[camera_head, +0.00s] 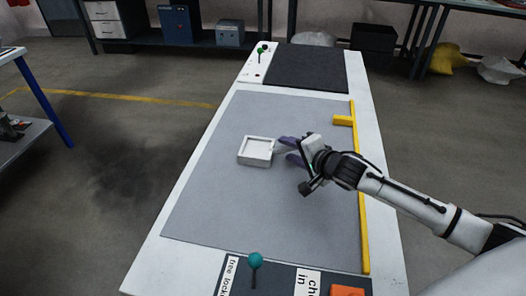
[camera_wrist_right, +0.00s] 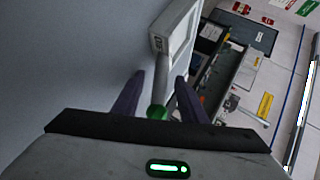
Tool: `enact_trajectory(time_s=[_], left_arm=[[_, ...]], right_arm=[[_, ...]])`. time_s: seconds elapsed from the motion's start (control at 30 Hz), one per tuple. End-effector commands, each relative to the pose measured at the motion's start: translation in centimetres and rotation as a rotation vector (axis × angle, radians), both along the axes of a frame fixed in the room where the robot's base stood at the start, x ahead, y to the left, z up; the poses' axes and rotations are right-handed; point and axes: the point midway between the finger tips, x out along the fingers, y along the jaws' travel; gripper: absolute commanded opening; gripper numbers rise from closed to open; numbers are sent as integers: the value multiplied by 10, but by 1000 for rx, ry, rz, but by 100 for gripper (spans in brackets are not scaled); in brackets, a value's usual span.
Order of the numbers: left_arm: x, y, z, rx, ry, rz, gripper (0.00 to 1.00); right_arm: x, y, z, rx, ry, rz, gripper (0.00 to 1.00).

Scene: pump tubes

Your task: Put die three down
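A white square die (camera_head: 256,150) with a raised rim and recessed top appears to rest flat on the grey mat (camera_head: 230,205). The wrist view shows the die (camera_wrist_right: 176,30) on its side in the picture, with a grey handle rod (camera_wrist_right: 161,78) ending in a green knob (camera_wrist_right: 157,112). My right gripper (camera_head: 283,148) is at the die's right side, its two purple fingers apart. In the wrist view the right gripper's fingers (camera_wrist_right: 160,76) stand either side of the rod, with a gap to each. Any number on the die is unreadable. My left gripper is out of view.
A yellow rail (camera_head: 361,220) with a short yellow stop (camera_head: 343,120) runs along the mat's right edge. A dark pad (camera_head: 305,68) lies at the far end. A teal-knobbed pin (camera_head: 255,262) and labels stand at the near edge. The mat left of and nearer than the die is clear.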

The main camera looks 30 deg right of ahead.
Motion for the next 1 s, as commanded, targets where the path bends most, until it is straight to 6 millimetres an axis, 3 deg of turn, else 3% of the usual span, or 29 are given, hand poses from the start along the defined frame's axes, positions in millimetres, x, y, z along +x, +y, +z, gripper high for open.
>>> enact_trajectory(time_s=[0.2,0.43,1.0], left_arm=[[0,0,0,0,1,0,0],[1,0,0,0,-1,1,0],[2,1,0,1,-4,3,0]], right_arm=[[0,0,0,0,0,0,39],[0,0,0,0,0,0,0],[0,0,-1,0,1,0,0]])
